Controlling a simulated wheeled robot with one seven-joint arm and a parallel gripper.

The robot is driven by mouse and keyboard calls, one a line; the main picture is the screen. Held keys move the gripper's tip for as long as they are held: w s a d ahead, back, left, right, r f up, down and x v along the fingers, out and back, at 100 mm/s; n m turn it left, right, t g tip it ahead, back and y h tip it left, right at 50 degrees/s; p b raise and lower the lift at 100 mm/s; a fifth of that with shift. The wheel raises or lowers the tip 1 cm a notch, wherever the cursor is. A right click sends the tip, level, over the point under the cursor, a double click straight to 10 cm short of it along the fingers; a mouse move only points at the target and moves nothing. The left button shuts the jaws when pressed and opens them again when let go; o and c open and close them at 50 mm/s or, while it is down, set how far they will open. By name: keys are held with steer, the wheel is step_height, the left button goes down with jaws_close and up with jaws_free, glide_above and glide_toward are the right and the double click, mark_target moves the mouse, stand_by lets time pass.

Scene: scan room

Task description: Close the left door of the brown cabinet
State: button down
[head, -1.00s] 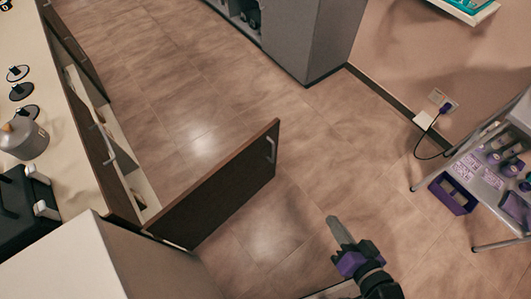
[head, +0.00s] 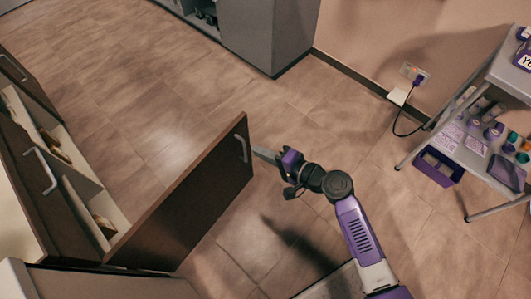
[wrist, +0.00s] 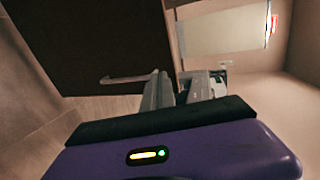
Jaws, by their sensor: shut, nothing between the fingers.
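The brown cabinet (head: 22,150) stands at the left in the head view. Its open door (head: 195,200) swings out over the floor, with a metal handle (head: 241,148) near its free edge. In the wrist view the dark door panel (wrist: 95,45) fills the upper left, with its handle (wrist: 128,79) low on it. My gripper (head: 258,153) is shut and empty, its tip close to the door's free edge at handle height. I cannot tell whether it touches the door. The fingers (wrist: 160,90) also show in the wrist view, just right of the handle.
A grey cart (head: 480,150) with bottles and a purple bin (head: 438,167) stands at the right. A grey cabinet (head: 250,35) stands at the back. A cable (head: 400,125) hangs from a wall socket. The floor beyond the door is clear.

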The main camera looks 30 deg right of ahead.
mark_target(229, 136)
steer(key=x, duration=0.6)
steer(key=r+x, duration=0.1)
steer(key=x, duration=0.2)
steer(key=shift+w+a+f, duration=0.1)
steer(key=shift+w+a, duration=0.1)
steer(key=shift+w, duration=0.2)
